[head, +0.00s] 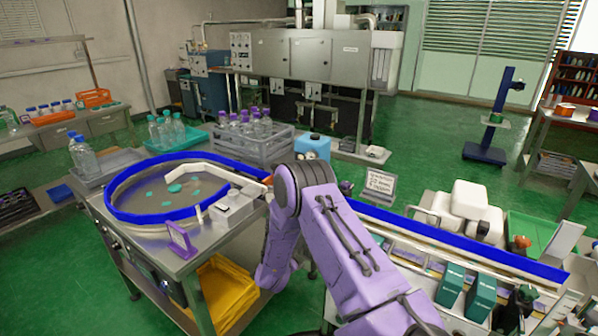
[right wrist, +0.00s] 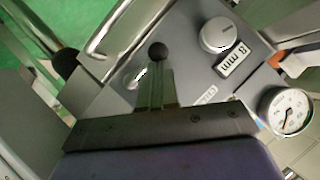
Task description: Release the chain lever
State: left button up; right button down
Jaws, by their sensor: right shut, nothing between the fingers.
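In the right wrist view a small lever with a round black ball knob (right wrist: 158,52) stands on a grey machine panel (right wrist: 185,68). I take it for the chain lever, though no label on it can be read. My right gripper (right wrist: 156,88) is shut and empty, its narrow fingers right below the knob in the picture. I cannot tell whether they touch the lever. In the head view my purple right arm reaches across the middle, and its gripper and the lever cannot be made out there. My left gripper is in neither view.
The head view shows a blue-rimmed round feeder (head: 150,216) at left and a long blue rail (head: 450,238) at right.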

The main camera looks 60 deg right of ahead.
jog(key=s+d+r+p+v, duration=0.1)
jog(key=r+v, duration=0.1)
jog(key=v, duration=1.1)
jog(key=shift+d, duration=0.3)
jog(key=shift+f, duration=0.1)
